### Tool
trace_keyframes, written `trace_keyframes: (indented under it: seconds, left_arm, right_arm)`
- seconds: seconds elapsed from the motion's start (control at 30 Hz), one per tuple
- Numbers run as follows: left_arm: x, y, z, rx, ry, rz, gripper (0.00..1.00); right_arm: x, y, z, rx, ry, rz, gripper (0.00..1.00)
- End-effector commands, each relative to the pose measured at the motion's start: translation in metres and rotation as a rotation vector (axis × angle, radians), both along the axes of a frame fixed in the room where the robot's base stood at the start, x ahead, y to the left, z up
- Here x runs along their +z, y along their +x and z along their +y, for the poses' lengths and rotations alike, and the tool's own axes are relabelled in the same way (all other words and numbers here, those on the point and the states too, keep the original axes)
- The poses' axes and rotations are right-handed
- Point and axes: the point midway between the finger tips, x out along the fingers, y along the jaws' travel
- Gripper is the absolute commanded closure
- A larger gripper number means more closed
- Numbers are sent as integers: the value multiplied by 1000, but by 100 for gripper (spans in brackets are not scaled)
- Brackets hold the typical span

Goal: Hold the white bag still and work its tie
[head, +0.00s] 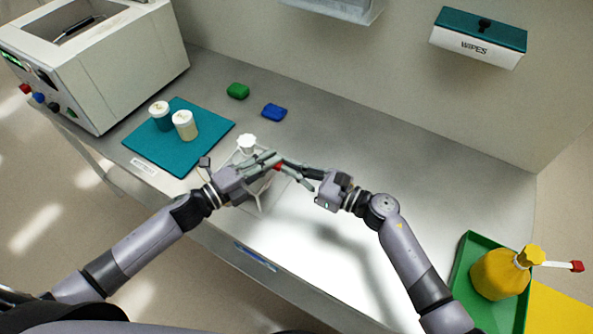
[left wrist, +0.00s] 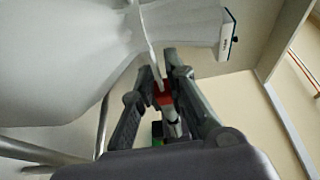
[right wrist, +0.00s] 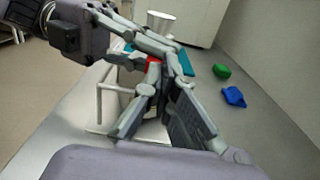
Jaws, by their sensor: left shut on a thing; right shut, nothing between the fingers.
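The white bag stands mid-bench, its ruffled top (head: 247,143) just beyond my left gripper (head: 268,163); its body is mostly hidden there. In the left wrist view the bag (left wrist: 60,60) fills the upper left, narrowing to a neck. A thin white tie strap (left wrist: 152,45) runs from the neck to a red end (left wrist: 163,93), which also shows in the head view (head: 278,166). My left gripper (left wrist: 163,75) is shut on this strap near its red end. My right gripper (head: 292,167) is shut and empty, its tips close to the red end.
A white frame (head: 259,202) stands by the bag. A teal mat (head: 150,156) with two capped jars lies left; green (head: 237,91) and blue (head: 274,112) items lie behind. A green tray (head: 463,275) with a yellow bag (head: 497,275) is at right. The bench's right side is clear.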

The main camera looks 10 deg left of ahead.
Motion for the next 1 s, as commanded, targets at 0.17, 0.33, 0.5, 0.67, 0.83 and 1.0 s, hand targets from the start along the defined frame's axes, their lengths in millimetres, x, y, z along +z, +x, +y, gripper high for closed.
trace_keyframes:
  seconds: [0.17, 0.33, 0.5, 0.67, 0.83, 1.0]
  left_arm:
    - [2, -8, -13, -31, -15, -4, 100]
    - [2, -8, -14, -33, -16, -4, 100]
    - [2, -8, -15, -33, -17, -5, 100]
    - [2, -7, -12, -28, -14, -5, 100]
    - [2, -6, -10, -24, -11, -5, 100]
    - [2, -5, -9, -22, -10, -4, 100]
  right_arm:
    - [2, -2, 7, 8, 4, -4, 100]
    - [3, -4, 6, 10, 5, -3, 100]
    - [1, -9, -11, 9, 3, -2, 100]
    - [0, -17, -38, 5, 1, -1, 100]
    - [-1, -24, -60, 3, 0, 0, 100]
    - [-2, -28, -78, -1, -1, 1, 100]
